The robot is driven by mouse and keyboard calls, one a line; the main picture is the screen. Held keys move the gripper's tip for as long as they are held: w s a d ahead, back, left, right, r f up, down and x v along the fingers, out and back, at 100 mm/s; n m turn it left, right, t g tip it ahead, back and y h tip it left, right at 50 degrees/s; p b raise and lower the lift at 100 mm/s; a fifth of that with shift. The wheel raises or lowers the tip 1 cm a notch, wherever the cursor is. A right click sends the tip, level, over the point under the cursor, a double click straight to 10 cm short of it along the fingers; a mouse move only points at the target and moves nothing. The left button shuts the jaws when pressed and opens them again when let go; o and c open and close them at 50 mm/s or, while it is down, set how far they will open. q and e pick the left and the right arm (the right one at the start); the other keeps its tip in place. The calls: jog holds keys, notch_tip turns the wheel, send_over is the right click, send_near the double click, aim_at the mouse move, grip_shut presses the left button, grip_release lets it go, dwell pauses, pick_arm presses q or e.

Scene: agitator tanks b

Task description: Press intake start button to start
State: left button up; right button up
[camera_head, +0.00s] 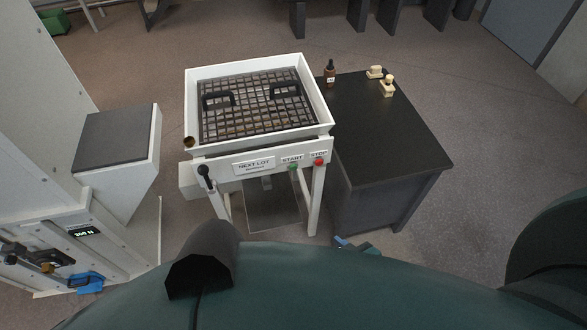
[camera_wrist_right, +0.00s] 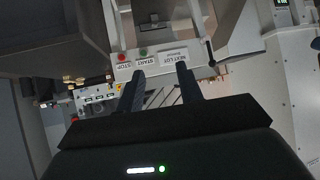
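The green intake start button (camera_head: 293,168) sits under the START label on the front of a white-framed station. It also shows upside down in the right wrist view (camera_wrist_right: 143,51). The red stop button (camera_head: 319,162) is beside it, under the STOP label. My right gripper (camera_wrist_right: 160,69) shows in its wrist view with two dark fingers apart and nothing between them. The fingers point toward the panel, and the START label shows just beyond their tips. I see no contact with the button. I cannot make out my left gripper in either view.
A white-rimmed bin (camera_head: 328,125) with a grid and two black handles tops the station. A black lever (camera_head: 206,175) is at the panel's left. A dark cabinet (camera_head: 400,135) on the right bears a brown bottle (camera_head: 330,75). A white machine stands on the left.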

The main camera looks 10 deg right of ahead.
jog(key=shift+c, duration=0.6)
grip_shut()
dwell(1.2)
